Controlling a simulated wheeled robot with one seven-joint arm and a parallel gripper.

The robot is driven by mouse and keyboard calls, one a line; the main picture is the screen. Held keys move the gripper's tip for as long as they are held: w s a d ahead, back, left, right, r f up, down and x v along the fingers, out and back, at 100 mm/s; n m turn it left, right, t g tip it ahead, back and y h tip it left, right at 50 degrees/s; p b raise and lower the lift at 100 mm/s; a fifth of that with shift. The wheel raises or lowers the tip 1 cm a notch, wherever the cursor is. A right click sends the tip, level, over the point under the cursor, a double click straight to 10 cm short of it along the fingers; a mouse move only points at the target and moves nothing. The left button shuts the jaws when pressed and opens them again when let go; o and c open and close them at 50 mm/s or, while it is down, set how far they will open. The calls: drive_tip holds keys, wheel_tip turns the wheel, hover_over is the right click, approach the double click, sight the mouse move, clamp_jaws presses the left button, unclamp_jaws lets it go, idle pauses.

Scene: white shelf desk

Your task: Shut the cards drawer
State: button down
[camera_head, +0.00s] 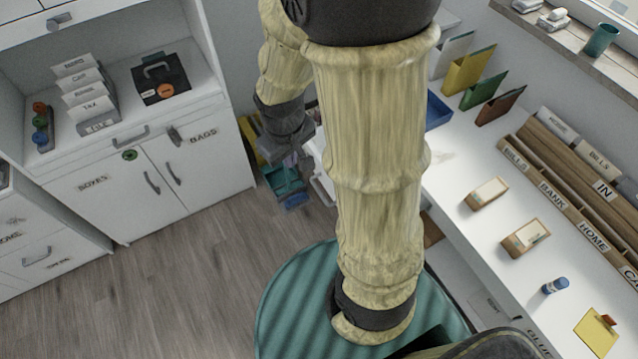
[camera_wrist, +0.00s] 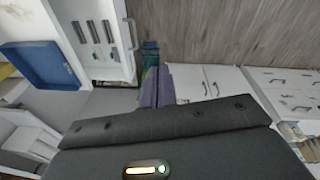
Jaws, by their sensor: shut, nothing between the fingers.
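My gripper (camera_head: 293,160) hangs at the end of my arm, low beside the white desk in the head view. In the wrist view its purple-grey fingers (camera_wrist: 156,88) are together with nothing between them. A white drawer-like part with a grey handle (camera_head: 323,190) shows just right of the gripper in the head view, largely hidden behind my arm. In the wrist view a white unit (camera_wrist: 105,42) with dark bars lies up and left of the fingertips, apart from them. No cards label is readable, so I cannot tell which part is the cards drawer or how far it is open.
A teal bin (camera_head: 284,180) stands on the floor below my gripper. A white cabinet (camera_head: 150,200) with BOXES and BAGS doors stands at the left. The desk top (camera_head: 470,225) holds a blue tray (camera_head: 437,110), folders and small boxes. The wooden floor (camera_head: 190,270) at lower left is clear.

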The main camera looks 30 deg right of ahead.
drive_tip(key=w+d+f+n+h+b, duration=0.1)
drive_tip(key=w+f+n+b, duration=0.4)
drive_tip(key=f, duration=0.6)
drive_tip(key=w+d+f+n+h+b, duration=0.1)
drive_tip(key=w+f+n+h+b, duration=0.3)
drive_tip(key=f, duration=0.7)
drive_tip(key=w+d+f+n+g+h+b, duration=0.1)
drive_tip(key=w+f+n+h+b, duration=0.2)
drive_tip(key=w+f+n+b, duration=0.2)
wheel_tip(320, 180, down, 6)
drive_tip(key=n+b, duration=0.1)
drive_tip(key=b, duration=0.2)
drive_tip(key=shift+w+d, duration=0.3)
drive_tip(key=shift+w, duration=0.05)
drive_tip(key=shift+r, duration=0.15)
drive_tip(key=shift+d, duration=0.1)
drive_tip(key=d+r+x, duration=0.2)
drive_tip(key=x, duration=1)
drive_tip(key=shift+d+f, duration=0.2)
drive_tip(key=shift+d, duration=0.15)
